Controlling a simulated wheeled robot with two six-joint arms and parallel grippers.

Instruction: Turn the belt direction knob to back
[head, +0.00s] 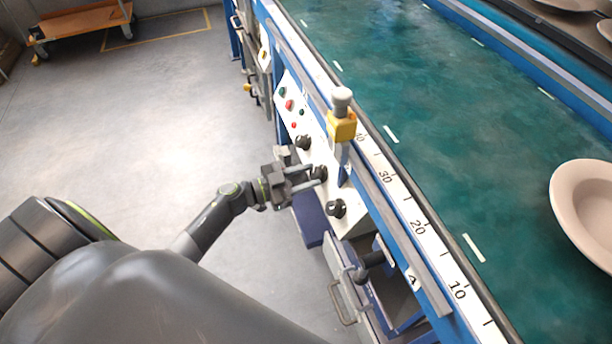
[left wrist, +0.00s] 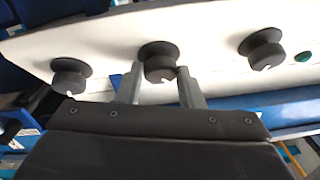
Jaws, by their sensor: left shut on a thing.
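The white control panel (head: 328,189) on the side of the conveyor carries three black knobs in a row. My left gripper (head: 314,178) is at the middle knob (head: 320,173), with its fingers on either side of it. In the left wrist view the two grey fingers of the gripper (left wrist: 160,86) are shut on the middle knob (left wrist: 160,60), whose white mark points down and slightly right. The other knobs, at left (left wrist: 70,75) and right (left wrist: 262,50), stand free. I cannot read which knob is the belt direction one. My right gripper is not in view.
The green belt (head: 420,150) runs beside the panel, with a pale plate (head: 590,205) on it. A black handle (head: 370,262) juts out below. The floor at left is clear up to an orange cart (head: 85,22).

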